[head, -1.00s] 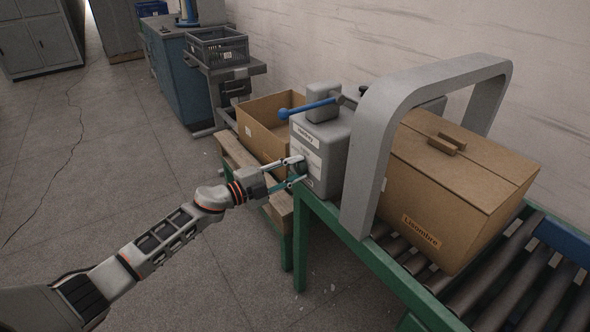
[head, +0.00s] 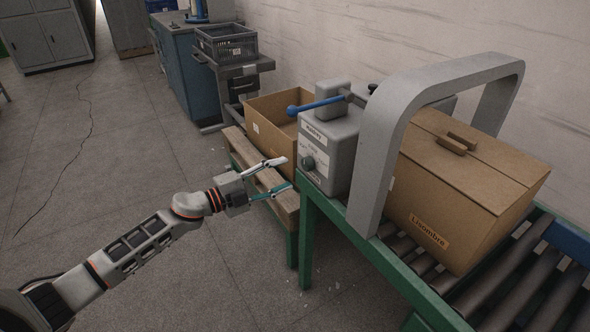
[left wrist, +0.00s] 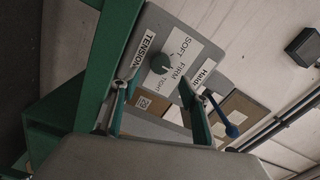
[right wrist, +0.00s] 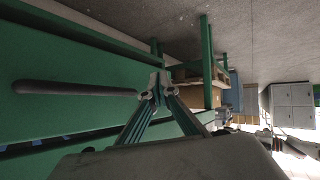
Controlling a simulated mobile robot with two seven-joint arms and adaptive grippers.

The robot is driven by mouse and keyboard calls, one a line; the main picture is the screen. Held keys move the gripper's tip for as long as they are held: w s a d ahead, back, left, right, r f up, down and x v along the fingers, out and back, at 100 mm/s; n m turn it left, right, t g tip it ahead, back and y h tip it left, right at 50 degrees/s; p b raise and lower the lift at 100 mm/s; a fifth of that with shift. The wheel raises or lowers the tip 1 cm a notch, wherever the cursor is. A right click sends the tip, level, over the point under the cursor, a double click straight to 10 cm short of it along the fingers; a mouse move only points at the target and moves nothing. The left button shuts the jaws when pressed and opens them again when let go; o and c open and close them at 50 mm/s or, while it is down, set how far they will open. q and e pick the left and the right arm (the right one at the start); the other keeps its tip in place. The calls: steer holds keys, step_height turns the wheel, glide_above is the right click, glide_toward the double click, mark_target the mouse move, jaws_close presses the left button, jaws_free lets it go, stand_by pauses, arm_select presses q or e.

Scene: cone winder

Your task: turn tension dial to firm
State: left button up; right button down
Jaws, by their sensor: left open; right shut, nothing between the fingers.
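The tension dial (head: 309,163) is a dark green round knob on the front of the grey winder housing (head: 343,150). In the left wrist view the dial (left wrist: 161,63) sits beside a white label (left wrist: 181,50) reading SOFT, FIRM and a third, partly blurred word. The dial's pointer is too small to read surely. My left gripper (head: 287,173) is open and empty, in front of the dial and apart from it. Its fingers (left wrist: 152,88) show on either side below the dial in the left wrist view. My right gripper (right wrist: 157,92) is shut and empty, near green framework.
A blue-handled lever (head: 315,105) sticks out above the housing. A grey arch (head: 375,150) and a closed cardboard box (head: 465,190) stand on the roller conveyor (head: 500,285) at right. An open carton (head: 273,130) stands behind on a wooden pallet (head: 240,147).

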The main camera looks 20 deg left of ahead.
arm_select(q)
steer(key=shift+v, duration=2.25)
steer(key=shift+d, duration=0.1)
steer(key=s+d+f+n+g+y+p, duration=0.1)
steer(key=s+f+n, duration=0.4)
steer(key=s, duration=0.6)
steer(key=s+d+f+n+g+y+p, duration=0.1)
steer(key=s+d+f+n+y+p, duration=0.3)
steer(key=s, duration=0.7)
steer(key=s+d+f+n+g+y+p, duration=0.1)
steer(key=s+d+f+n+y+p, duration=0.2)
steer(key=s+f+n, duration=0.5)
steer(key=s+d+n+p, duration=0.1)
steer(key=s, duration=0.3)
steer(key=shift+d+f+g, duration=0.2)
steer(key=shift+d+g, duration=0.1)
steer(key=shift+g, duration=0.1)
arm_select(e)
steer(key=shift+m, duration=0.4)
steer(key=r, duration=0.3)
steer(key=s+a+r, duration=0.1)
steer(key=r, duration=0.1)
steer(key=shift+w+d+r, duration=0.1)
steer(key=shift+w+r, duration=0.05)
steer(key=shift+r, duration=0.15)
